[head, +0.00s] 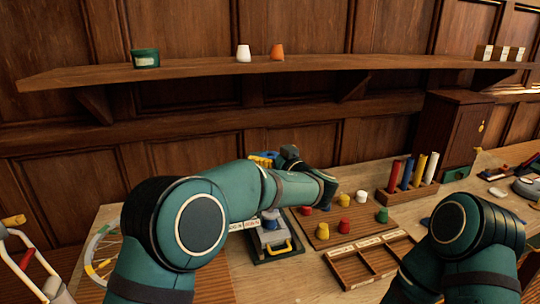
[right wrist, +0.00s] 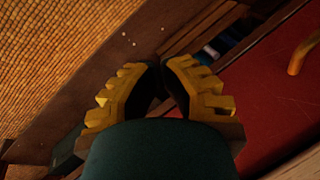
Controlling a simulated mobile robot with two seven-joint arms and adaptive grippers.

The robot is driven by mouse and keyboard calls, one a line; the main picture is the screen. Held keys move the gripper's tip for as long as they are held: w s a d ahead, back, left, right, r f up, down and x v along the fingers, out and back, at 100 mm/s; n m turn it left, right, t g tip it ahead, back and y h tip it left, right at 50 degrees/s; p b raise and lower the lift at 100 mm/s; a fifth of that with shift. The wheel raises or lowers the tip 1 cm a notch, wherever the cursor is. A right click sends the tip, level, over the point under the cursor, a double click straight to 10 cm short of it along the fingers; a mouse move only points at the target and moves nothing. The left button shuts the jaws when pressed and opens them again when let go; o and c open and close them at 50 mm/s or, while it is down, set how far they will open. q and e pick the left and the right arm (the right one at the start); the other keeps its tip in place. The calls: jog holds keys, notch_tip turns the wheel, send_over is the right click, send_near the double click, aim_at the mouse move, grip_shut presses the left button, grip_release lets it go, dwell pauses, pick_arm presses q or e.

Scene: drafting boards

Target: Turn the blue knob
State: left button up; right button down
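My left arm reaches over the bench just behind the knob. My left gripper (head: 264,159) shows only in part as a bit of yellow behind the forearm; its fingertips are hidden, so I cannot tell its opening or any contact. My right gripper (right wrist: 160,74) has yellow ridged fingers drawn together at the tips, with nothing visible between them. It is outside the head view, below the right arm.
Several coloured knobs (head: 344,226) stand on a board right of the device. An empty divided wooden tray (head: 352,271) lies in front of them. A rack (head: 408,195) holds upright coloured tubes. A wall shelf (head: 200,72) hangs above. A wooden cabinet (head: 452,135) stands at the back right.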

pick_arm(q)
jog(key=c, duration=1.2)
